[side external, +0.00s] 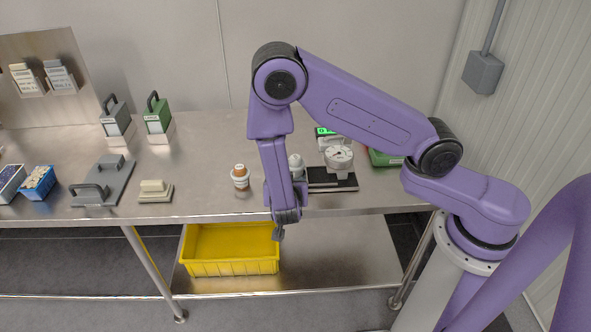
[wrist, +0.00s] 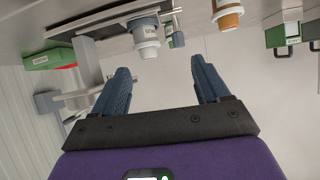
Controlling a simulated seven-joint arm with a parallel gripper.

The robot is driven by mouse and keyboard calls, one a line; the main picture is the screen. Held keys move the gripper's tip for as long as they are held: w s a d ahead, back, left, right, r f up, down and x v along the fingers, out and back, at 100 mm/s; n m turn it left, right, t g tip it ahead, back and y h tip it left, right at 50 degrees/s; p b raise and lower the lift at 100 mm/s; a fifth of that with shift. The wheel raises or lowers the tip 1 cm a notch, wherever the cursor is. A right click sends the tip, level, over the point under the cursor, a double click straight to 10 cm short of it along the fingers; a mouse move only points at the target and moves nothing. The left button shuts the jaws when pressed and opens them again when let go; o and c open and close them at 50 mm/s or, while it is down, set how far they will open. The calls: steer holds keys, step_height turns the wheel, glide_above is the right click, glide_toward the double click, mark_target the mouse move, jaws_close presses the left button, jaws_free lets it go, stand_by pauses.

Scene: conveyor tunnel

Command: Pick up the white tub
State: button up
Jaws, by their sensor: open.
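A white tub with a grey label band (wrist: 147,40) shows in the wrist view, inverted, beyond and between my fingertips, nearer the left one. In the side view, a pale tub-like thing (side external: 296,162) stands on the bench, partly hidden behind my arm. My gripper (side external: 279,234) hangs at the bench's front edge, apart from both. In the wrist view its fingers (wrist: 163,72) are open and empty.
A yellow crate (side external: 230,268) sits on the lower shelf.

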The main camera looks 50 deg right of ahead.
mark_target(296, 164)
steer(key=w+d+f, duration=0.1)
steer(key=w+d, duration=0.1)
steer(key=d, duration=0.1)
steer(key=w+d+f+h, duration=0.1)
steer(key=w+d, duration=0.1)
steer(key=d, duration=0.2)
steer(key=w+d+f+h, duration=0.1)
steer(key=w+d+f, duration=0.1)
steer(key=d, duration=0.1)
steer(key=shift+d+f+m, duration=0.1)
steer(key=shift+d+m, duration=0.3)
steer(key=shift+a+f+x, duration=0.1)
steer(key=shift+f+x, duration=0.1)
steer(key=shift+x, duration=0.65)
steer(key=shift+a+f+x, duration=0.1)
steer(key=shift+f+x, duration=0.05)
steer(key=shift+x, duration=0.75)
steer(key=shift+a+f+x, duration=0.1)
steer(key=shift+f+x, duration=0.1)
steer(key=shift+x, duration=0.65)
steer(key=c, duration=0.9)
step_height(296, 164, up, 18)
